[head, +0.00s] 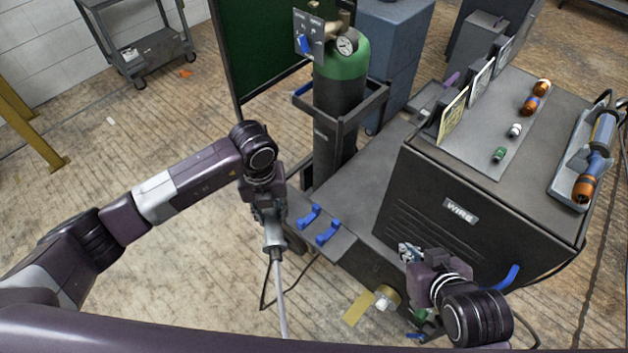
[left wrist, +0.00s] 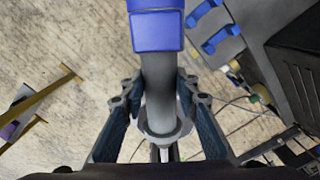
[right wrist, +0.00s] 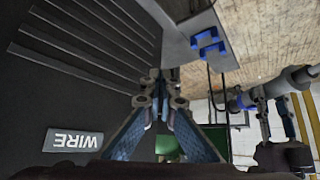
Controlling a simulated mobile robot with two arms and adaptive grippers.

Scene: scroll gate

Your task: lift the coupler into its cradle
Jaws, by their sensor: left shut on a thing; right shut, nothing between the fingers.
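The coupler is a grey cylinder (head: 274,237) with a cable hanging from its lower end; the left wrist view shows its grey shaft (left wrist: 160,85) and blue sleeve. My left gripper (head: 268,212) is shut around the shaft and holds it off the floor, left of the cart. The cradle, two blue hooks (head: 318,224), sits on the cart's front ledge, right of the coupler and apart from it. The hooks look empty, also in the right wrist view (right wrist: 208,43). My right gripper (head: 408,253) is shut and empty, close to the front of the WIRE box.
The WIRE box (head: 440,215) stands right of the cradle. A green-topped cylinder (head: 340,95) stands behind it in a dark frame. A yellowish knob (head: 386,297) sticks out low on the cart. The floor left of the cart is open.

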